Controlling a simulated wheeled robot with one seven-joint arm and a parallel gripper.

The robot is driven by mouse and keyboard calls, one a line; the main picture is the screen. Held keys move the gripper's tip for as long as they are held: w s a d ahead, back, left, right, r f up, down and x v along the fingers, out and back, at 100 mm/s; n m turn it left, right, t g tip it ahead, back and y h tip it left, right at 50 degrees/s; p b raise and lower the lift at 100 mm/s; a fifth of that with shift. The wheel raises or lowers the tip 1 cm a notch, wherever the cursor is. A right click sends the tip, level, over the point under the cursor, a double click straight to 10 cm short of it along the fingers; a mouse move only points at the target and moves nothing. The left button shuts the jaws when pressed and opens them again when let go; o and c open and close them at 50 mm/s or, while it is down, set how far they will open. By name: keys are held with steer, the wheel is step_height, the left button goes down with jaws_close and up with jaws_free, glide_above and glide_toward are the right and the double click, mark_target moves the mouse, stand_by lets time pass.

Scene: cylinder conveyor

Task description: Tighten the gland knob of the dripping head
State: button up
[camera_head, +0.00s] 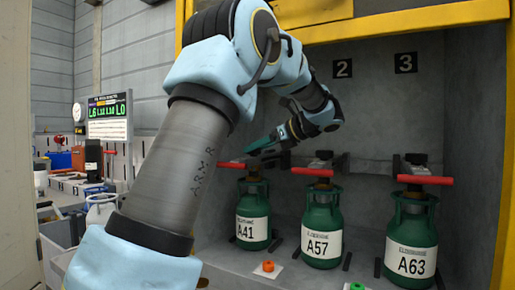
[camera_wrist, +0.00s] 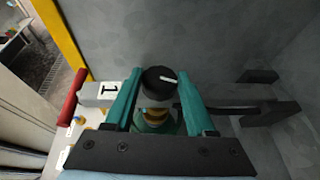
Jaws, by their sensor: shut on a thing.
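In the wrist view, the teal fingers of my gripper (camera_wrist: 158,90) stand on both sides of a round black knob (camera_wrist: 155,77) with a white mark line. My gripper is shut on this knob. Brass-coloured fittings and part of a green cylinder show below it, beside a label "1". In the head view, my gripper (camera_head: 265,144) is over the left green cylinder A41 (camera_head: 252,208), and the knob is hidden there. Cylinders A57 (camera_head: 321,222) and A63 (camera_head: 411,232) stand upright to its right. No drip can be made out on any head.
Red bars (camera_head: 312,171) sit across the cylinder heads; one red handle (camera_wrist: 69,97) is left of my fingers in the wrist view. A dark bracket (camera_wrist: 270,118) is at the right. A yellow frame (camera_head: 420,19) edges the bay.

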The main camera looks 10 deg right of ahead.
jaws_close()
steer(key=shift+f+b, duration=0.1)
steer(key=shift+b, duration=0.35)
